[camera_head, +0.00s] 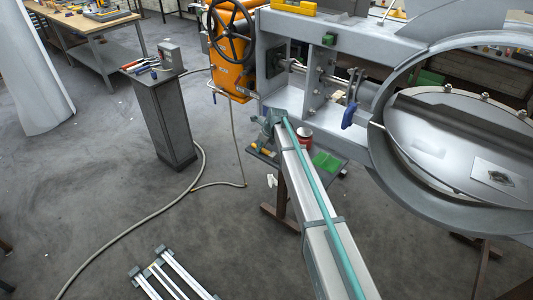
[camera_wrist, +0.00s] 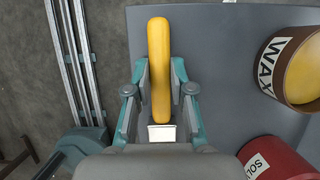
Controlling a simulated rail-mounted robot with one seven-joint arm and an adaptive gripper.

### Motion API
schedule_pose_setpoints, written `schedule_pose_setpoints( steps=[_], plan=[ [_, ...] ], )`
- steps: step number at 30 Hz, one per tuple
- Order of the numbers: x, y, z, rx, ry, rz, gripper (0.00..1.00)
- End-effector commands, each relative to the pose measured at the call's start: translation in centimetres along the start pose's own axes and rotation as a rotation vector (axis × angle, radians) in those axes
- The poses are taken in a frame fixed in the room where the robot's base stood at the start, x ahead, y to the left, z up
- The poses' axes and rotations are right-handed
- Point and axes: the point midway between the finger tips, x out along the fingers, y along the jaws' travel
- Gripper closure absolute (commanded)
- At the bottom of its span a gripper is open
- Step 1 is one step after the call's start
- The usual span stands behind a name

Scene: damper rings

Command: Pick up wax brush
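The wax brush has a long yellow handle (camera_wrist: 160,62) and a pale metal ferrule (camera_wrist: 161,133). In the wrist view it runs upright through the middle of the picture, with the ferrule towards my palm. The bristles are hidden. My gripper (camera_wrist: 160,76) has a grey finger pad close against each side of the handle, with no clear gap, and looks shut on it. In the head view my gripper (camera_head: 268,132) is low over the small table, with yellow of the brush (camera_head: 261,149) showing beneath it. Whether the brush is clear of the surface cannot be told.
A brown WAX can (camera_wrist: 298,65) stands right of the brush on the grey tabletop (camera_wrist: 218,45). A red solvent can (camera_wrist: 272,157) is at the lower right. Metal rails (camera_wrist: 78,60) lie on the floor at left. A large machine (camera_head: 335,140) stands close right of my arm.

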Motion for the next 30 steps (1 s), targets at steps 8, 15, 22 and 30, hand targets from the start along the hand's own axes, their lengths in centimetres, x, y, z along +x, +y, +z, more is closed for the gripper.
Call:
schedule_pose_setpoints(
  steps=[8, 15, 22, 30],
  plan=[
    [0.0, 0.0, 0.0, 0.000, 0.000, 0.000, 1.00],
    [-0.3, 0.0, 0.1, 0.000, -0.001, -0.001, 1.00],
    [-1.9, 0.0, 0.8, 0.000, -0.002, -0.002, 1.00],
    [-8.2, 2.3, -0.6, 0.000, -0.003, -0.002, 1.00]
  ],
)
